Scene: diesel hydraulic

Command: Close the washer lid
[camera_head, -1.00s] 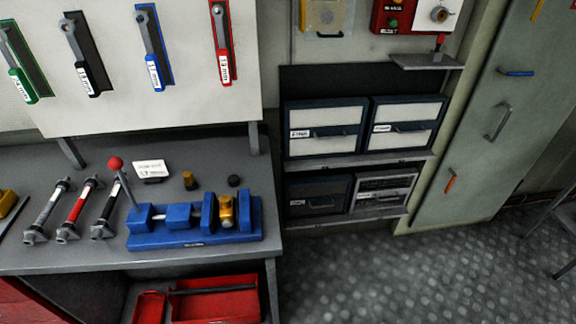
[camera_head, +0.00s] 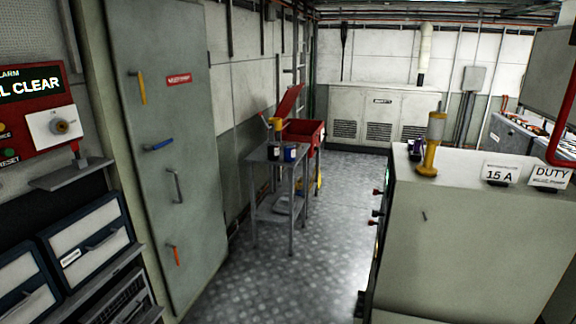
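A red washer (camera_head: 303,132) stands at the far end of the aisle, against the left wall. Its red lid (camera_head: 289,101) is raised and tilted up above the basin. The lower part of the washer is partly hidden behind a metal side table. Neither of my grippers shows in the head view.
The metal side table (camera_head: 278,160) in front of the washer holds small dark jars (camera_head: 290,152). A tall grey-green cabinet (camera_head: 165,150) stands on the left. A large machine cabinet (camera_head: 470,230) fills the right. The patterned floor (camera_head: 300,250) between them is clear.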

